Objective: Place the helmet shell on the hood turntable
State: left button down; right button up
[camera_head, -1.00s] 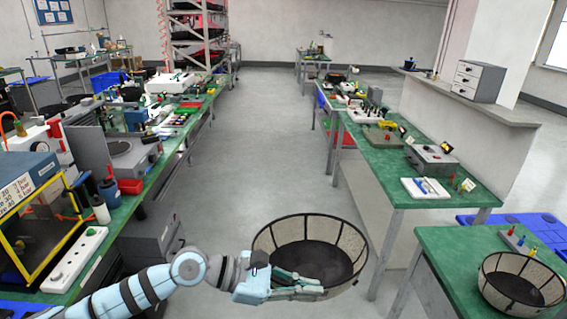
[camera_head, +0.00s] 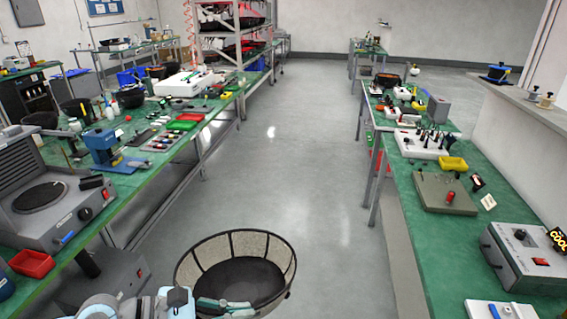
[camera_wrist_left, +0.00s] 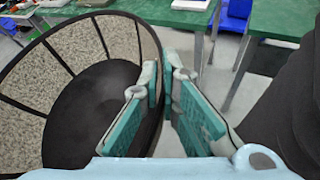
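The bowl-shaped shell (camera_head: 236,268), dark-bottomed with a black rim and pale speckled panels, looks like the helmet shell. It is open side up over the aisle floor. My left gripper (camera_head: 224,306) is at its near side. In the left wrist view the shell's wall (camera_wrist_left: 92,85) runs between the two teal fingers (camera_wrist_left: 165,105), which pinch it. A grey bench unit with a round dark disc (camera_head: 40,196) stands at the left; it may be the hood turntable, but I cannot tell for sure. My right gripper is not in view.
The left green bench (camera_head: 120,200) holds a red bin (camera_head: 32,263) and a blue press (camera_head: 103,150).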

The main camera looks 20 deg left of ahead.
aim_at(40, 194)
jog(key=u, duration=0.55)
jog(key=i, duration=2.55)
jog(key=u, duration=1.85)
jog(key=i, duration=1.5)
jog(key=u, duration=0.9)
